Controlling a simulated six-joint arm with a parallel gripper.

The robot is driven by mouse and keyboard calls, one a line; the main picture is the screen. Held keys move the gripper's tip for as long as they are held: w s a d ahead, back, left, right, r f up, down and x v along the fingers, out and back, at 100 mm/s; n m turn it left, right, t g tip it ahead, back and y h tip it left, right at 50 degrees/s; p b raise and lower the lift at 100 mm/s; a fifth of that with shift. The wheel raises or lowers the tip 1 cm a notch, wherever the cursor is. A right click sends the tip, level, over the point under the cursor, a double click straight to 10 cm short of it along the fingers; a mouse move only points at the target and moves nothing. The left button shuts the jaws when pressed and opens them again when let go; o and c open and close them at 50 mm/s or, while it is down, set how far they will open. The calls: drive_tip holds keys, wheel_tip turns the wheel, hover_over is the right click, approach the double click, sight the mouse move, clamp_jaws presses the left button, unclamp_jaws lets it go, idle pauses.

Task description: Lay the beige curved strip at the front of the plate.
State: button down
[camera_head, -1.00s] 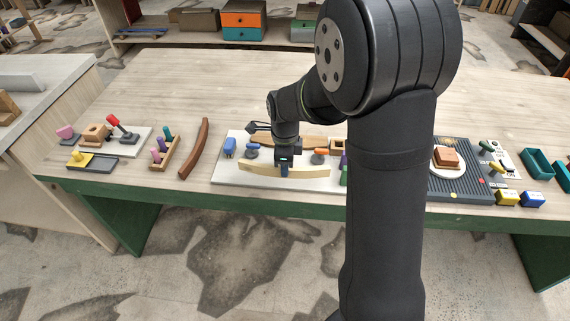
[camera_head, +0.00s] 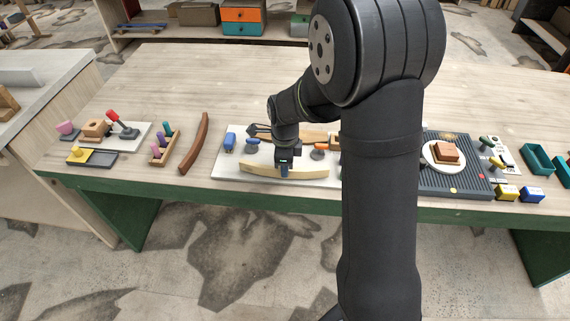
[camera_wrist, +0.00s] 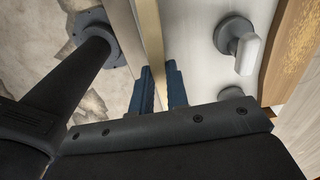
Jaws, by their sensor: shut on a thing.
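The beige curved strip (camera_head: 257,169) lies lengthwise along the front of the pale plate (camera_head: 226,178), bowing towards the table's front edge. My gripper (camera_head: 284,174) points down and is shut on the strip near its middle. In the wrist view the strip (camera_wrist: 149,35) runs between the two fingers (camera_wrist: 161,88), with the pale plate (camera_wrist: 190,30) beside it. I cannot tell whether the strip touches the plate or is slightly above it. My arm hides the plate's right end.
A brown curved strip (camera_head: 195,145) lies left of the plate.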

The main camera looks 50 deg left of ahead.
drive_tip(key=shift+f, duration=0.25)
drive_tip(key=c, duration=1.3)
unclamp_jaws()
drive_tip(key=shift+f, duration=0.1)
wheel_tip(320, 180, up, 18)
drive_tip(key=shift+f, duration=0.25)
drive_tip(key=shift+f, duration=0.15)
wheel_tip(320, 180, down, 17)
drive_tip(key=shift+f, duration=0.1)
